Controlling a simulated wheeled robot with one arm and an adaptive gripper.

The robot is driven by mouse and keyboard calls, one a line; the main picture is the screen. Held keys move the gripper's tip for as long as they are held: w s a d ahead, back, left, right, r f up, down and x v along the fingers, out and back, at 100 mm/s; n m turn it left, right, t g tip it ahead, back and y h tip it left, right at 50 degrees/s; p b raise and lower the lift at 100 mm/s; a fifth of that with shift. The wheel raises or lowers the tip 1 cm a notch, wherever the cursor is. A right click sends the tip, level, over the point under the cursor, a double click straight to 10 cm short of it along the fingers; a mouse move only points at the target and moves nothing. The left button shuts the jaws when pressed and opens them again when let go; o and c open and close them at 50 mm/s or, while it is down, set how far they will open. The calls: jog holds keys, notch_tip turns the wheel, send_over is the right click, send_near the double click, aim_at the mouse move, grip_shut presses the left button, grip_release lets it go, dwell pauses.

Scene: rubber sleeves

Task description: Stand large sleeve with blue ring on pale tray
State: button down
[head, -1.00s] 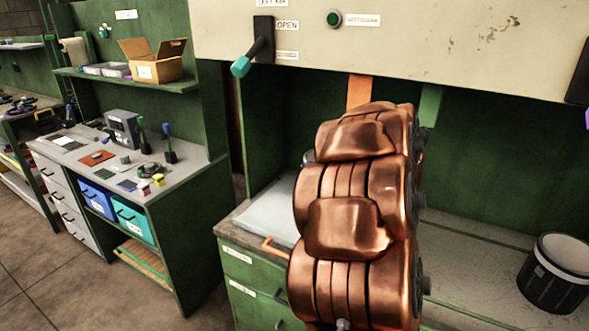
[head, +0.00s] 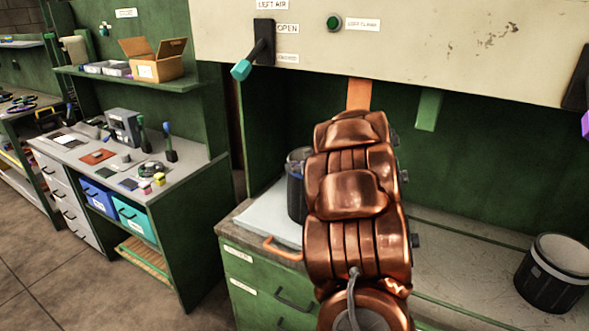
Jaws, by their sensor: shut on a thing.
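A dark cylindrical sleeve (head: 296,193) with a greyish top shows at the left edge of my copper-coloured arm. It appears upright over or on the pale tray (head: 262,220); its base and right side are hidden, so I cannot tell whether it touches the tray. My gripper is hidden behind my arm. The pale tray lies on the left end of the bench, its right part covered by my arm.
Another dark, open-topped cylinder (head: 553,272) stands at the bench's right. An orange handle (head: 282,249) sits at the tray's front. A cream panel (head: 430,50) with a teal-tipped lever (head: 242,69) overhangs the bench. The bench between arm and right cylinder looks clear.

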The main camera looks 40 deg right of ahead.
jog(key=shift+f, duration=0.3)
jog(key=c, duration=1.2)
grip_release()
jog(key=shift+f, duration=0.15)
jog(key=shift+s, duration=0.1)
jog(key=b+v, duration=0.1)
jog(key=v, duration=1.1)
jog(key=shift+b, duration=0.35)
